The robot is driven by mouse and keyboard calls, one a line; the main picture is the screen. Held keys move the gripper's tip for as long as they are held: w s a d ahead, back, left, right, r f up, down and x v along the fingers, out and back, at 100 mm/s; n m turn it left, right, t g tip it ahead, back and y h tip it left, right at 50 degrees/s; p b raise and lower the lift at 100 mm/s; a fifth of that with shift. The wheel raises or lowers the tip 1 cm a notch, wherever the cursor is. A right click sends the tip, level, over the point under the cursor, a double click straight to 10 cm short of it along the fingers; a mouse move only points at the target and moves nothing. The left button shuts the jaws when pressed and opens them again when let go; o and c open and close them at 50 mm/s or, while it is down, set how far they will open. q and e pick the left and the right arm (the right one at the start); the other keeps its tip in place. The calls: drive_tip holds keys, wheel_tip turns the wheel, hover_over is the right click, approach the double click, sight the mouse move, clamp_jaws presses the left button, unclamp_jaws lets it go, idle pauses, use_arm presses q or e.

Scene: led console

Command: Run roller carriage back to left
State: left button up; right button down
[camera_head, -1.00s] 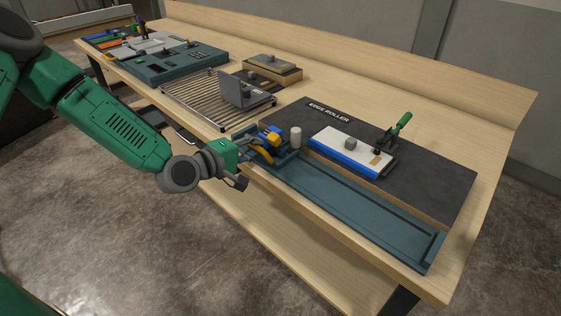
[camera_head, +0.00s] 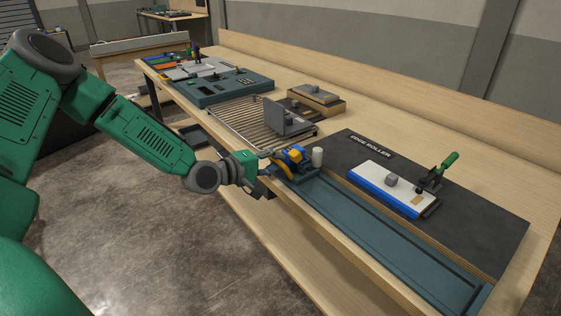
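The roller carriage (camera_head: 291,159), with yellow and blue parts, sits at the left end of the long blue-grey track (camera_head: 385,232). A pale upright roller (camera_head: 317,157) stands at its right side. My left gripper (camera_head: 266,173) is just left of the carriage at the bench's front edge. Its dark fingers look spread apart, with the carriage's near side in front of them. I cannot tell whether they touch it. The track to the right of the carriage is empty. My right gripper is not in view.
A dark board (camera_head: 470,225) labelled edge roller lies behind the track. It carries a white and blue panel (camera_head: 392,187) and a green-handled clamp (camera_head: 438,172). A slatted rack (camera_head: 235,115) and a blue-grey console (camera_head: 222,90) stand farther left on the bench.

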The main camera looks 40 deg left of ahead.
use_arm(q)
drive_tip(key=shift+o, duration=1.1)
drive_tip(key=shift+a, duration=0.2)
drive_tip(key=shift+a+f, duration=0.1)
drive_tip(key=shift+a, duration=0.2)
drive_tip(key=shift+s+r, duration=0.2)
drive_tip(key=shift+s, duration=0.25)
drive_tip(key=v, duration=0.4)
drive_tip(key=shift+s+d+r, duration=0.15)
drive_tip(key=shift+s+r, duration=0.1)
drive_tip(key=shift+s, duration=0.05)
drive_tip(key=f+v, duration=0.1)
drive_tip(key=v, duration=0.5)
drive_tip(key=shift+a+r, duration=0.2)
drive_tip(key=shift+a, duration=0.05)
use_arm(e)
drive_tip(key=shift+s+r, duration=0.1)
use_arm(q)
drive_tip(key=shift+s+a, duration=0.1)
drive_tip(key=shift+s, duration=0.05)
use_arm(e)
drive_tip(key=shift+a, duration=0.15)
